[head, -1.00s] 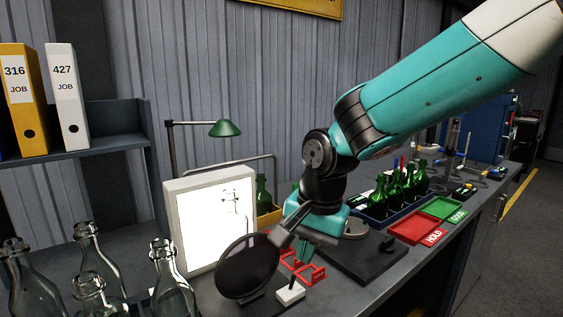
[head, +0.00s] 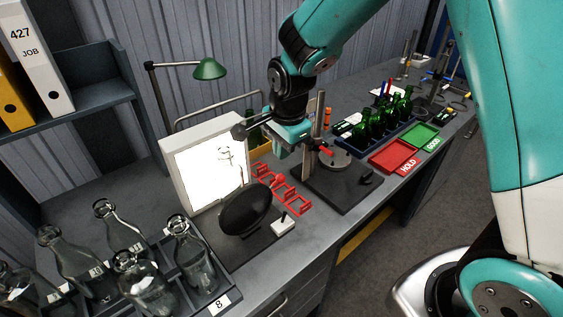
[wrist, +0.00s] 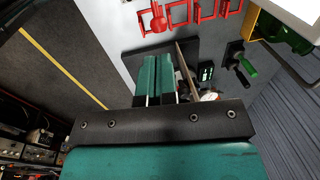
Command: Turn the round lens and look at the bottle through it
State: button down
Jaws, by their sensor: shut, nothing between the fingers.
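The round lens (head: 245,208) is a dark disc standing upright on a dark base in front of the lit white panel (head: 204,176). Faint outlines show on the panel. Green bottles (head: 376,120) stand in a blue tray; clear bottles (head: 74,262) stand in a crate at the lower left. I cannot tell which bottle is meant. My gripper (head: 281,152) is raised beyond and to the right of the lens, apart from it. Its teal fingers, together and empty in the wrist view (wrist: 162,72), point toward the bench.
A red rack (head: 285,190) and a small white block with a black lever (head: 284,224) are right of the lens. A dark plate with an upright post (head: 318,120) stands close to my gripper. Red (head: 396,158) and green (head: 421,137) trays lie farther right. A green lamp (head: 209,69) stands behind.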

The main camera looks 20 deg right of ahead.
aim_at(281, 175)
jog(key=f, duration=0.2)
jog(key=f+p, duration=0.1)
jog(key=f, duration=0.1)
jog(key=w+f+p, duration=0.1)
jog(key=f, duration=0.2)
